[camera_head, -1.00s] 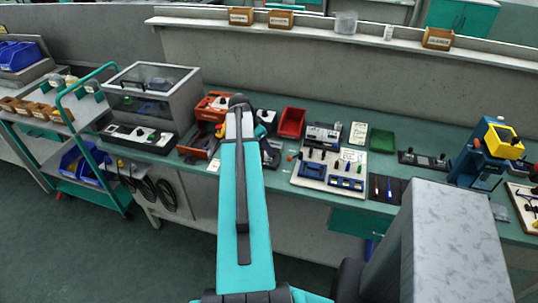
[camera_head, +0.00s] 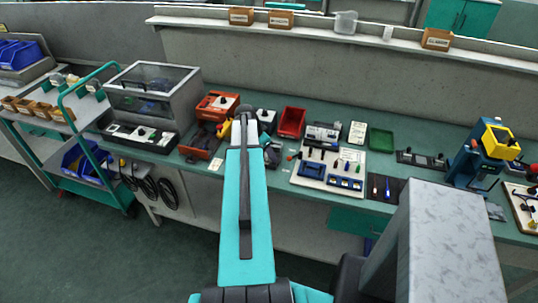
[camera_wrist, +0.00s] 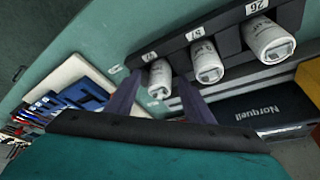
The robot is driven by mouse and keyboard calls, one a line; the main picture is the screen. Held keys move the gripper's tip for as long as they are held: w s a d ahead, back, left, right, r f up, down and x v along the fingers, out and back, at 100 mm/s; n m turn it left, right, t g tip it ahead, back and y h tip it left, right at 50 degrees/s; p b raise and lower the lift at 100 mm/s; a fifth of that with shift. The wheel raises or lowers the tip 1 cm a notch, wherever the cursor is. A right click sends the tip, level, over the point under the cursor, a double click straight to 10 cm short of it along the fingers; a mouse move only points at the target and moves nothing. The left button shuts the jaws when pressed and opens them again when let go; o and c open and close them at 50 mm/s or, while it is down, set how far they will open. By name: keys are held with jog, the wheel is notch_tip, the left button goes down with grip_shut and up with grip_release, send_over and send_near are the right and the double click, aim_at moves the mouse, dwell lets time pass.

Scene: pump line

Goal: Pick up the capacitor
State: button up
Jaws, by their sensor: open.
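In the wrist view, several white cylindrical capacitors sit in a row in a black rack with white number labels. One capacitor (camera_wrist: 159,80) is at the left end of the row, one (camera_wrist: 206,62) is in the middle and one (camera_wrist: 268,40) is at the right. My gripper (camera_wrist: 158,84) is open. Its two fingers appear on either side of the left-end capacitor; I cannot tell whether they touch it. In the head view, my own arm hides most of the gripper and part of the rack (camera_head: 272,157).
A board with blue parts (camera_head: 331,170) lies right of the rack. A red bin (camera_head: 291,122) and green tray (camera_head: 381,140) stand behind. A red tool tray (camera_head: 200,143) is to the left.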

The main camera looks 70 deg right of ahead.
jog(key=c, duration=1.1)
jog(key=shift+r, duration=0.15)
jog(key=shift+c, duration=0.2)
jog(key=shift+r+b, duration=0.9)
jog(key=shift+r, duration=0.45)
jog(key=shift+a+r, duration=0.15)
jog(key=shift+r, duration=0.1)
jog(key=s+a+b, duration=0.1)
jog(key=a+b, duration=0.6)
jog(key=a, duration=0.5)
jog(key=shift+s+a+r, duration=0.2)
jog(key=shift+s+r, duration=0.2)
jog(key=shift+r, duration=0.05)
jog(key=b, duration=0.8)
jog(key=shift+a, duration=0.3)
